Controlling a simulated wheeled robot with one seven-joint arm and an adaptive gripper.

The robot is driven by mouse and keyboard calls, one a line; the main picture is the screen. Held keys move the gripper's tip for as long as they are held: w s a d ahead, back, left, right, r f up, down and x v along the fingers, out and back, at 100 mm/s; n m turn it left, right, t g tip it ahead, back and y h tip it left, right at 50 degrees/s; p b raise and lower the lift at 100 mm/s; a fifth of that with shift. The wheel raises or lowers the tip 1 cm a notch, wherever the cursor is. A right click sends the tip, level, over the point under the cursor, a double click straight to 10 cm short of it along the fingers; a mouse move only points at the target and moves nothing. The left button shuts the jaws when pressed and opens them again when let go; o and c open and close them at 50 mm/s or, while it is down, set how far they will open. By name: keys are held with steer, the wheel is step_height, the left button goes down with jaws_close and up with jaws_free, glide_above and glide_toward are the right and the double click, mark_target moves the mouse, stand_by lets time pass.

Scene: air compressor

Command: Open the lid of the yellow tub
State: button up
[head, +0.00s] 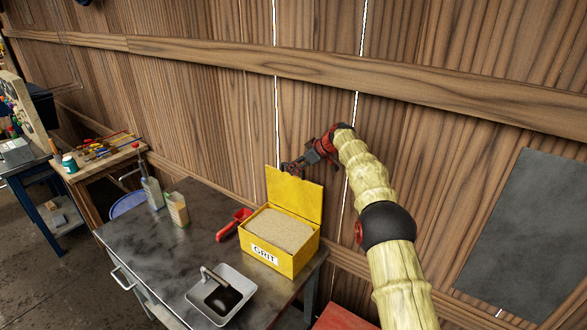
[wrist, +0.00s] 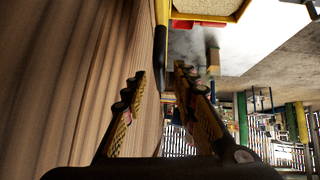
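The yellow tub (head: 285,262) marked GRIT stands on the dark metal table and is full of pale grit. Its lid (head: 297,197) is open, standing roughly upright at the tub's back edge by the wooden wall. My gripper (head: 288,168) is at the top of the lid, near its upper left corner. In the wrist view my gripper (wrist: 158,82) has its two fingers apart with a gap between them. A dark, narrow edge, seemingly the lid seen edge-on (wrist: 161,45), lies ahead of that gap. I cannot tell whether a finger touches the lid.
A red-handled scoop (head: 233,224) lies left of the tub. A pale tray (head: 221,295) with dark contents is in front. A bottle (head: 153,192) and a small carton (head: 178,209) stand further left. The wooden wall (head: 310,120) is close behind the lid and gripper.

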steer(key=v, duration=0.9)
steer(key=shift+s+d+r, duration=0.2)
steer(key=shift+s+r, duration=0.05)
steer(key=shift+r, duration=0.05)
